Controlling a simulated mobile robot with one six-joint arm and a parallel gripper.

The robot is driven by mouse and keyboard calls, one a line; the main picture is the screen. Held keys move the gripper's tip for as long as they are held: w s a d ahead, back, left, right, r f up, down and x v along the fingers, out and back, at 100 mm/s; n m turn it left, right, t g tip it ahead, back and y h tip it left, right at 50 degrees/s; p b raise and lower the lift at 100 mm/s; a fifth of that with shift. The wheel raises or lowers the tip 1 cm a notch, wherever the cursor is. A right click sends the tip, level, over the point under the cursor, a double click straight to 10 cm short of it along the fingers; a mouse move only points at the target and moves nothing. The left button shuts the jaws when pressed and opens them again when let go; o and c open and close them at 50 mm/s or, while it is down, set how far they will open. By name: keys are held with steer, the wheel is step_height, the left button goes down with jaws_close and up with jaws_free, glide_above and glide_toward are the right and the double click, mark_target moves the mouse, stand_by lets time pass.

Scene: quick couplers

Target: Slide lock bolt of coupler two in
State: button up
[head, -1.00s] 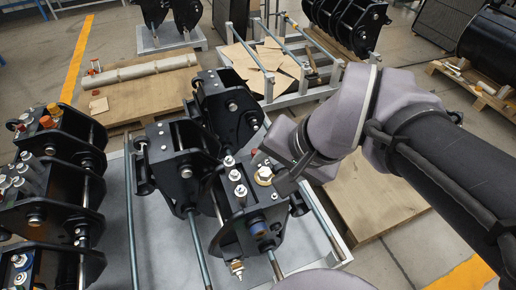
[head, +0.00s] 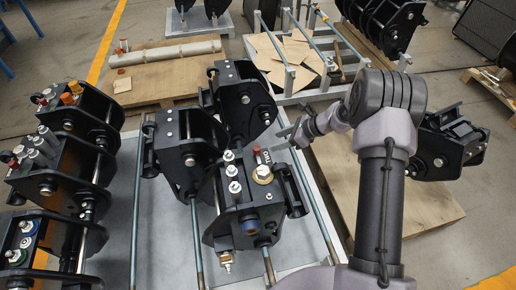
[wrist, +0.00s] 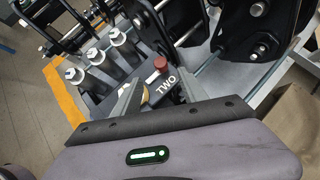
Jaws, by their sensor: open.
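Coupler two (head: 238,222) is a black block with plates, in the middle of the head view on the grey rack. The label "TWO" (wrist: 169,84) shows in the wrist view beside a red-capped pin (wrist: 160,64); the red cap also shows in the head view (head: 257,151). I cannot tell surely whether this pin is the lock bolt. My gripper (wrist: 160,92) is open, its fingers either side of the label area and partly covering the brass nut. Contact cannot be told.
More black couplers (head: 62,160) with coloured caps stand at the left. Long steel rods (head: 196,245) run along the rack. A pallet with cardboard (head: 285,55) lies behind. Another black coupler (head: 440,160) sits at right, partly behind my arm.

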mark_target(257, 148)
steer(key=b+x, duration=0.3)
steer(key=x, duration=0.9)
steer(key=shift+f, duration=0.1)
jaws_close()
stand_by(0.8)
